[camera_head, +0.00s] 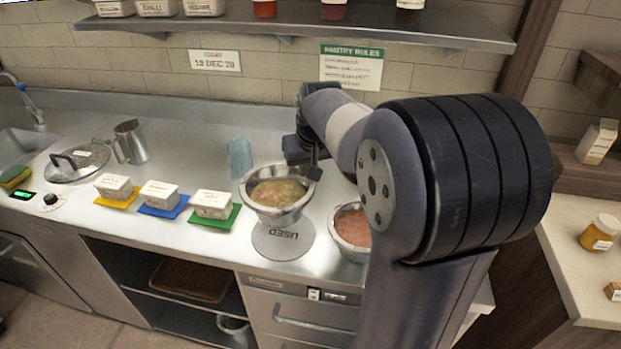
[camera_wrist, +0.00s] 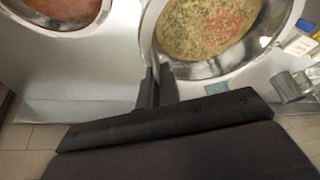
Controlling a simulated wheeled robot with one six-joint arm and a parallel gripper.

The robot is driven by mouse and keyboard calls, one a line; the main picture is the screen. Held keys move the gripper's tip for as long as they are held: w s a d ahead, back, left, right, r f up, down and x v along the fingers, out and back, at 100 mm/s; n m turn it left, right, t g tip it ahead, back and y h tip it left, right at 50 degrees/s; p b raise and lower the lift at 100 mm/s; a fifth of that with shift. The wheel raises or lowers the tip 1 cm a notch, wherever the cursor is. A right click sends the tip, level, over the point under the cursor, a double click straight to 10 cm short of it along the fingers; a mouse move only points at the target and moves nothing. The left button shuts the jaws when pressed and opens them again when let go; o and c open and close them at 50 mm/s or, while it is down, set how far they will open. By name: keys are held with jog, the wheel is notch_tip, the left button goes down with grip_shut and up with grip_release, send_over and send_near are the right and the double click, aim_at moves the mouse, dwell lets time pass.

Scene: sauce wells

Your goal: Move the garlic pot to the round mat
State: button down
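A steel pot (camera_head: 268,211) with yellowish, speckled contents is at my gripper (camera_head: 314,168) in the head view. The two fingers (camera_wrist: 156,84) are close together across its near rim in the wrist view, where the pot (camera_wrist: 205,69) fills the top right. No label on the pot can be read. The round mat (camera_head: 284,243), pale and marked "USED", is under and in front of this pot. I cannot tell whether the pot's base touches it. A second steel pot (camera_head: 343,241) with reddish contents is to the right, partly hidden by my arm; it also shows in the wrist view (camera_wrist: 61,21).
Labelled white tubs stand on yellow (camera_head: 113,202), blue (camera_head: 165,212) and green (camera_head: 214,224) squares to the left. A blue cloth (camera_head: 240,158) lies behind the pot. A jug (camera_head: 132,142) and a lid (camera_head: 78,163) are further left. A shelf (camera_head: 290,20) runs above.

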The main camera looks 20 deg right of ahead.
jog(key=shift+d+b+x, duration=0.2)
jog(key=shift+b+x, duration=0.9)
jog(key=shift+x, duration=0.45)
jog(key=shift+s+f, duration=0.15)
jog(key=shift+s, duration=0.05)
jog(key=shift+f+b, duration=2)
jog(key=shift+f, duration=0.8)
jog(key=c, duration=2.1)
grip_release()
jog(key=o, duration=0.6)
jog(key=shift+s+f, duration=0.1)
jog(key=shift+f, duration=0.05)
jog(key=o, duration=0.6)
